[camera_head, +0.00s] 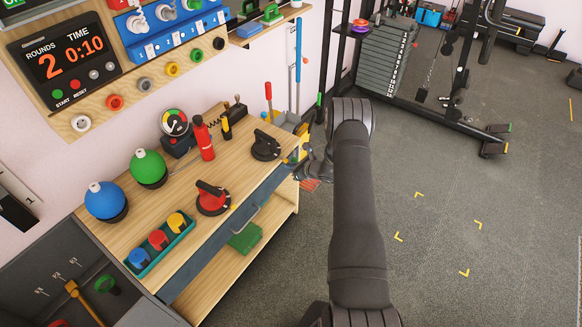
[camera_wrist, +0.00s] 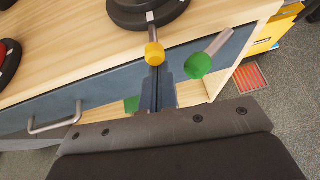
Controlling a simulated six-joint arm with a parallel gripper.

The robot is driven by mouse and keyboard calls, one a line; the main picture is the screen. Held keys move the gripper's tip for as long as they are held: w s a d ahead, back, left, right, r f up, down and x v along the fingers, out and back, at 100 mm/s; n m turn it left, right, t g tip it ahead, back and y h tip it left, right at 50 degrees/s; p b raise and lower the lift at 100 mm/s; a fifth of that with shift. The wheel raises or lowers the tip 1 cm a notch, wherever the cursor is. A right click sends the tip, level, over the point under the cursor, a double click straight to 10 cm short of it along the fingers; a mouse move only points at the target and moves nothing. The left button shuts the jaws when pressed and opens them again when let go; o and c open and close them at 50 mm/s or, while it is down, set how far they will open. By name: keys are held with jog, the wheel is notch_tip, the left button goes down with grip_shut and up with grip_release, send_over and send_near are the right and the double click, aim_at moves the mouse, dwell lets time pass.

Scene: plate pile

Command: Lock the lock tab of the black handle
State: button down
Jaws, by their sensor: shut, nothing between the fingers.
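The black handle (camera_head: 266,145) is a round black-based fixture on the right end of the wooden bench. In the head view my gripper (camera_head: 306,166) is small beside the bench's right end, partly hidden by my arm.
A red-handled fixture (camera_head: 212,197) stands left of the black one. A yellow-tipped peg (camera_wrist: 154,54) and a green-tipped peg (camera_wrist: 198,65) show just ahead of my fingers. The bench front has a metal drawer handle (camera_wrist: 55,120). Open floor (camera_head: 440,210) lies to the right.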

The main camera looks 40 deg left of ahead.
jog(key=shift+r+h, duration=0.45)
jog(key=shift+h, duration=0.15)
jog(key=shift+a+r+h, duration=0.2)
jog(key=shift+r+h, duration=0.7)
jog(key=shift+h, duration=0.6)
jog(key=shift+a+r, duration=0.2)
jog(key=shift+r, duration=0.3)
jog(key=shift+r, duration=0.85)
send_near(287, 160)
jog(key=v, duration=0.2)
jog(key=shift+w+d+r, duration=0.2)
jog(key=shift+d+r, duration=0.05)
jog(key=shift+r, duration=0.05)
